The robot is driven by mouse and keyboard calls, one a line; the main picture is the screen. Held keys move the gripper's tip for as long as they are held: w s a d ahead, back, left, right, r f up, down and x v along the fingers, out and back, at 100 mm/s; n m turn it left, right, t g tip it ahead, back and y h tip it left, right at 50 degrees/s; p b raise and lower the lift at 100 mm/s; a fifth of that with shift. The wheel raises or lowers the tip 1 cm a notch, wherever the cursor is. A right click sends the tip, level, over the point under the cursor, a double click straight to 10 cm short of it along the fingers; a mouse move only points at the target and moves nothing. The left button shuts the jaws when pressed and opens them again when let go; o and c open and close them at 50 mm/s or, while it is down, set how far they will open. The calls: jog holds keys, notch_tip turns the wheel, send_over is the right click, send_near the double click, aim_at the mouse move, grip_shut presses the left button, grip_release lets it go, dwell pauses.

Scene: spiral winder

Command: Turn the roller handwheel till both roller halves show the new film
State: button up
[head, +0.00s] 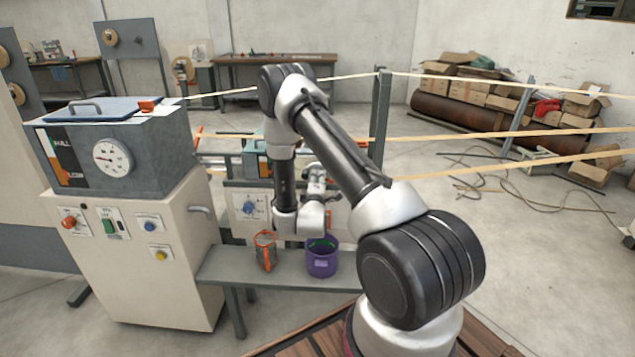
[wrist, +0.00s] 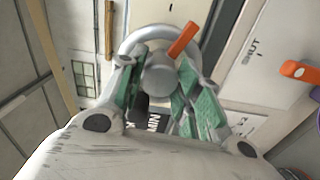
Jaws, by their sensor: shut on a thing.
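In the wrist view, a grey handwheel with a round rim (wrist: 131,40), a central hub (wrist: 158,80) and an orange pointer or grip (wrist: 183,40) sits between my fingers. My gripper (wrist: 161,66) has green-padded fingers on both sides of the hub and is shut on the handwheel. In the head view my gripper (head: 314,190) is at the winder, above the grey bench, and the arm hides most of that area. I cannot make out the roller halves or their film in either view.
A cream cabinet with a gauge (head: 112,157) stands at left. A blue dial (head: 249,207) is close by. Tan strips (head: 500,134) cross at right.

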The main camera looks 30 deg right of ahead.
jog(key=m, duration=1.1)
jog(key=shift+f, duration=0.2)
jog(key=m, duration=0.3)
jog(key=shift+a+m, duration=0.1)
jog(key=shift+m, duration=0.2)
jog(key=m, duration=0.3)
jog(key=shift+m, duration=0.3)
jog(key=m, duration=0.3)
jog(key=shift+m, duration=0.3)
jog(key=m, duration=0.4)
jog(key=shift+a, duration=0.1)
jog(key=shift+m, duration=1.8)
